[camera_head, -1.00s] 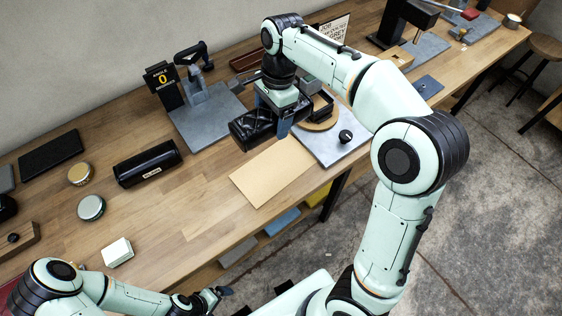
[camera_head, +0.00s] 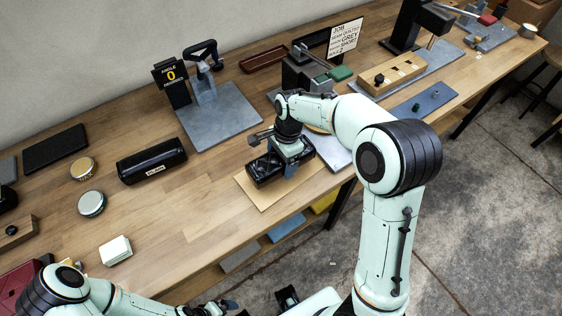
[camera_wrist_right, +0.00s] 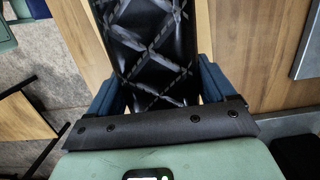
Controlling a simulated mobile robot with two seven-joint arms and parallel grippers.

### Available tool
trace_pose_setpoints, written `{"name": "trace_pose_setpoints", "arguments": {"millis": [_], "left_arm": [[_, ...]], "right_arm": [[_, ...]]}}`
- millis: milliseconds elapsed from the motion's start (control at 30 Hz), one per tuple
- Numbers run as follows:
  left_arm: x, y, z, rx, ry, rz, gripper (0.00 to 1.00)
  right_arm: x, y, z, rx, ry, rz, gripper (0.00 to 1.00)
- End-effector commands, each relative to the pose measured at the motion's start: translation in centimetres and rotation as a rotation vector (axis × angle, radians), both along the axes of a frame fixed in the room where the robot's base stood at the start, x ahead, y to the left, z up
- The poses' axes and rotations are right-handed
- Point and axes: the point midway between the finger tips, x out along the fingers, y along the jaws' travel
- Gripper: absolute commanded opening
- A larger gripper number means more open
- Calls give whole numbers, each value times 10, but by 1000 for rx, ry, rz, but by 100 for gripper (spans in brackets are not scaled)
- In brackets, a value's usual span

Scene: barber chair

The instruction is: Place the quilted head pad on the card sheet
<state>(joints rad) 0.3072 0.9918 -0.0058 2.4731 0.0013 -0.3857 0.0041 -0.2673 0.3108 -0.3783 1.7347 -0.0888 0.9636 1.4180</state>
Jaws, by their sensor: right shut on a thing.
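The quilted head pad (camera_head: 264,171) is a black padded block with a crossed stitch pattern. My right gripper (camera_head: 292,160) is shut on it from above. In the right wrist view the pad (camera_wrist_right: 152,45) lies between the two blue fingers of the right gripper (camera_wrist_right: 160,85). The tan card sheet (camera_head: 262,202) lies flat near the table's front edge, directly below the pad and partly hidden by it. I cannot tell whether the pad touches the sheet or is just above it. My left gripper (camera_head: 226,306) is at the bottom edge, small and unclear.
A grey plate with a clamp stand (camera_head: 222,118) is behind the sheet. A black roll (camera_head: 151,161) lies to the left, with round tins (camera_head: 92,203) and a white block (camera_head: 116,250) nearby. A grey tool and a wooden block (camera_head: 392,75) stand to the right.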

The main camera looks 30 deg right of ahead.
Motion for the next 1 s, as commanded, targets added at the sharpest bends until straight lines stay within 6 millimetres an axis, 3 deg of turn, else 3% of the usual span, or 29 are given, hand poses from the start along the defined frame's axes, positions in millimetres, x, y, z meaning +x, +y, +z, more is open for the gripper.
{"name": "trace_pose_setpoints", "arguments": {"millis": [100, 733, 767, 800, 1000], "left_arm": [[-1, 0, -2, 0, 1, 0, 97], [-4, 0, -6, 0, 4, 0, 97], [-3, 0, -6, 0, 3, 0, 97], [-3, 0, -6, 0, 3, 0, 97], [-3, 0, -6, 0, 3, 0, 97]], "right_arm": [[0, 0, -9, 1, 0, 0, 43], [0, 0, -21, 1, 0, 0, 43], [0, 0, -21, 1, 1, 0, 90], [0, 0, -20, 1, 0, 1, 100], [0, 0, -20, 1, 0, 1, 100]]}}
